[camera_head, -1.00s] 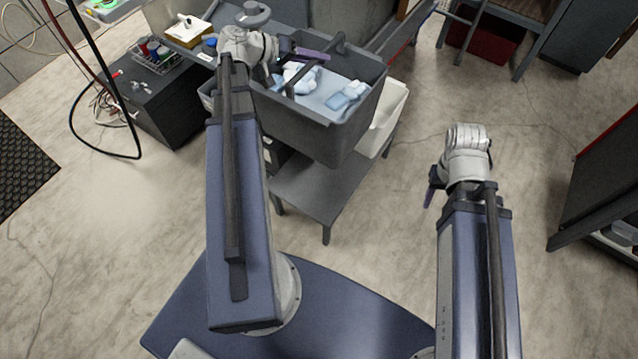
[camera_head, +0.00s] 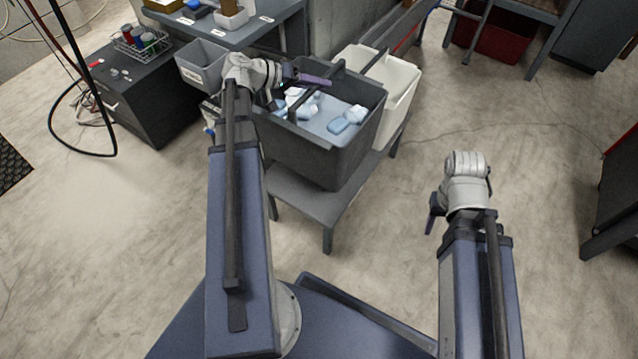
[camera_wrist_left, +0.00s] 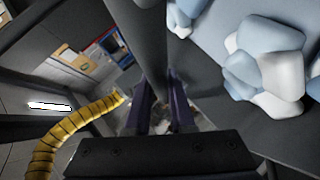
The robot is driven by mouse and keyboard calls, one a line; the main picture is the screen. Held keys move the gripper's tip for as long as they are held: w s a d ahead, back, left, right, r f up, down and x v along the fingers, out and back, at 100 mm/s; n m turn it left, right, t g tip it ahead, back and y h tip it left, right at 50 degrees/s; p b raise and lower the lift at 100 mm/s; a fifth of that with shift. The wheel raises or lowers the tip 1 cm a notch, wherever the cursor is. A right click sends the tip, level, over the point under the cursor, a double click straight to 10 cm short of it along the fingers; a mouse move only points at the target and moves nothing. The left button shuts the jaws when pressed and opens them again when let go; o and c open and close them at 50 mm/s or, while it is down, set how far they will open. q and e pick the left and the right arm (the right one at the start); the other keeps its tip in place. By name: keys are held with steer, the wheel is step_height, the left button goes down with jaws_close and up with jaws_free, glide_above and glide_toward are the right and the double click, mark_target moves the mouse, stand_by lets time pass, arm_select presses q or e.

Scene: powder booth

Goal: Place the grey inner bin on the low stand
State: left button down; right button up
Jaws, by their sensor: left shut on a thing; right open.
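The dark grey inner bin (camera_head: 310,158) has a bar handle and holds white and pale blue lumps (camera_head: 345,118). My left gripper (camera_head: 300,79) is shut on the bin's handle; the wrist view shows the purple fingers (camera_wrist_left: 162,112) around the dark bar (camera_wrist_left: 138,40), with some lumps (camera_wrist_left: 265,65) to the right. The bin is upright over the low grey stand (camera_head: 328,208), whose front part shows below it. The bin hides where its base meets the stand, so I cannot tell if it rests there. My right gripper (camera_head: 434,212) is open and empty, right of the stand.
A white bin (camera_head: 398,88) is directly behind the grey bin. A small grey box (camera_head: 201,68) and a dark cabinet (camera_head: 150,100) are to the left. A grey bench (camera_head: 262,30) stands behind. The floor (camera_head: 540,130) on the right is clear.

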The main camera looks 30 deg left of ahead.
mark_target(318, 119)
arm_select(q)
step_height(318, 119, down, 3)
steer(key=shift+w+f+b, duration=0.1)
steer(key=shift+b, duration=0.75)
arm_select(e)
step_height(318, 119, down, 3)
steer(key=shift+f, duration=0.1)
arm_select(q)
step_height(318, 119, down, 10)
steer(key=b, duration=1)
arm_select(e)
step_height(318, 119, down, 10)
steer(key=shift+a, duration=0.1)
arm_select(q)
steer(key=shift+f, duration=0.15)
steer(key=c, duration=0.8)
jaws_free()
steer(key=shift+o, duration=0.2)
arm_select(e)
steer(key=shift+f, duration=0.1)
